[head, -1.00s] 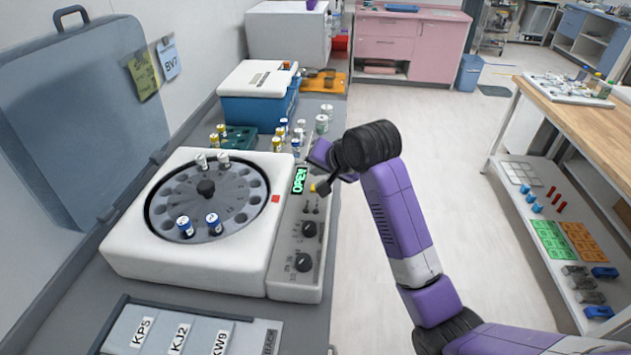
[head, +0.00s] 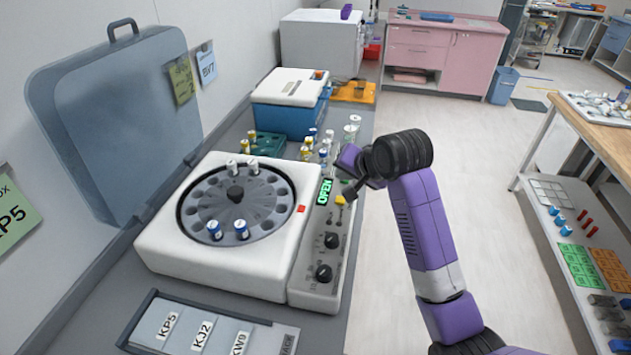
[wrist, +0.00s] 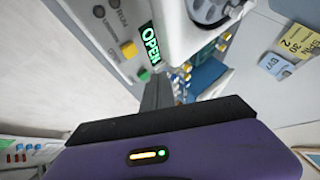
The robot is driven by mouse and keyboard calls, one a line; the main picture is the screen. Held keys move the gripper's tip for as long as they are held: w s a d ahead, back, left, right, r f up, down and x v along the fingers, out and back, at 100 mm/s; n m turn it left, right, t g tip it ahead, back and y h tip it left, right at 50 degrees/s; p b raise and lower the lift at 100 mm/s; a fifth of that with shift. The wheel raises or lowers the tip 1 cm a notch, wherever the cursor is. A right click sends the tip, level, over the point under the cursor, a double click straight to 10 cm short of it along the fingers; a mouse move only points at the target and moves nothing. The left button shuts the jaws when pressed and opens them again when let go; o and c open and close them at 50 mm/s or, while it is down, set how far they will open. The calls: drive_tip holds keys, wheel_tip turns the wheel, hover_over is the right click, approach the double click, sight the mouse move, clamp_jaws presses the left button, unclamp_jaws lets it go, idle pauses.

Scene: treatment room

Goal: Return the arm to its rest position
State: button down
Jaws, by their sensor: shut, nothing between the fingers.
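My arm, purple with dark joints, reaches up from the bottom right in the head view. Its wrist bends over the right edge of the white centrifuge (head: 270,268). My gripper (wrist: 157,88) shows in the wrist view as dark fingers shut together with nothing between them. In the head view the gripper (head: 350,205) is small and dark, close to the control panel with its green OPEN display (head: 325,192) and yellow button (head: 341,200). Whether it touches the panel I cannot tell. The centrifuge lid (head: 115,120) stands raised at the left.
The rotor (head: 236,215) holds several capped vials. More vials stand in and beside a green rack (head: 268,145). A blue cooler box (head: 290,115) is behind. A labelled tray (head: 165,325) lies in front. Open floor (head: 480,180) lies right of the counter, before a wooden bench (head: 590,125).

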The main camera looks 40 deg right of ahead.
wheel_tip(320, 180, up, 7)
drive_tip(key=w+d+n+t+h, duration=0.1)
drive_tip(key=w+d+n+t, duration=0.1)
drive_tip(key=w+t, duration=0.1)
drive_tip(key=s+a+f+n+t+h, duration=0.1)
drive_tip(key=s+a+f+t, duration=0.15)
drive_tip(key=s+a, duration=0.35)
drive_tip(key=s+a+f+n+t+h, duration=0.1)
drive_tip(key=s+a+f+n+t, duration=0.15)
drive_tip(key=s+a, duration=0.4)
drive_tip(key=s+a+f+n+y, duration=0.2)
drive_tip(key=s+a, duration=0.2)
drive_tip(key=s, duration=0.6)
drive_tip(key=s+a+f+n+g+y+b, duration=0.1)
drive_tip(key=s+a+f+n, duration=0.1)
drive_tip(key=s+a, duration=0.3)
drive_tip(key=s+a+f+n+g+y, duration=0.1)
drive_tip(key=s+a, duration=0.4)
drive_tip(key=s, duration=0.9)
wheel_tip(320, 180, down, 2)
drive_tip(key=shift+s+f+n+y, duration=0.1)
drive_tip(key=shift+s+n+y, duration=0.25)
drive_tip(key=shift+n+y, duration=0.5)
drive_tip(key=shift+a, duration=0.1)
idle(2.1)
